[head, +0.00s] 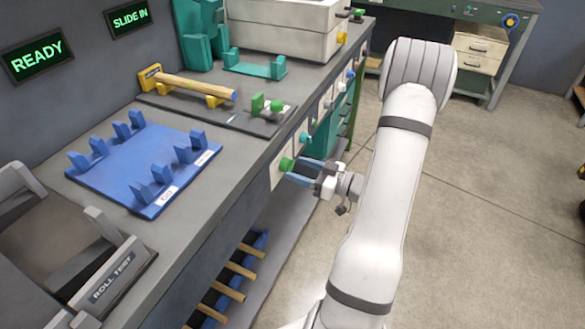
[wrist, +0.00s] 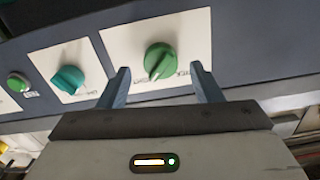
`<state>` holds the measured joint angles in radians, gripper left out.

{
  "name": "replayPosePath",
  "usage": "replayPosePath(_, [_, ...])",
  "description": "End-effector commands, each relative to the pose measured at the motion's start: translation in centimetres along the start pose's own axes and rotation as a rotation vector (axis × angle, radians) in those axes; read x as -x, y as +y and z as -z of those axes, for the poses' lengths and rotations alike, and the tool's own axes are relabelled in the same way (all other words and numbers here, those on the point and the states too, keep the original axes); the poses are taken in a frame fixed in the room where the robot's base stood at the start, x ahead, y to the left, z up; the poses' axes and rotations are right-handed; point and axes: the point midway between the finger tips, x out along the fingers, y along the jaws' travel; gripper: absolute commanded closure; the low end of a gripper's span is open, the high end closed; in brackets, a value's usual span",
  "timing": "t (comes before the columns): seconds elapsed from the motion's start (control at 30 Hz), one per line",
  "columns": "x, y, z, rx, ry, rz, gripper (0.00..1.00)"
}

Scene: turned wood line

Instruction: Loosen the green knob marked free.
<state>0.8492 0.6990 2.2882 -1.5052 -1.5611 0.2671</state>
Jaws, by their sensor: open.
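A round green knob (wrist: 160,61) with a raised grip bar sits on a white plate on the bench's front panel. Small lettering flanks it in the wrist view, but I cannot read it surely. In the head view the green knob (head: 286,164) shows just beyond the fingertips. My gripper (head: 297,171) is open, with its blue fingers pointing at the panel. In the wrist view the fingers of my gripper (wrist: 160,73) stand one to each side of the knob, with gaps between, and nothing is held.
A teal knob (wrist: 68,80) and a green button (wrist: 18,82) are left of the knob in the wrist view. The bench top holds a blue cradle plate (head: 120,160) and a yellow stand with a wooden piece (head: 195,86). Open floor (head: 480,220) lies right.

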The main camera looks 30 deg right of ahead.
Motion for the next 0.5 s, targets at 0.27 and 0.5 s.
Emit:
replayPosePath(0.27, [-2.3, -0.1, 0.0, 0.001, 0.0, 0.003, 0.41])
replayPosePath(0.5, [-2.4, -0.1, 0.0, 0.001, -0.001, 0.002, 0.41])
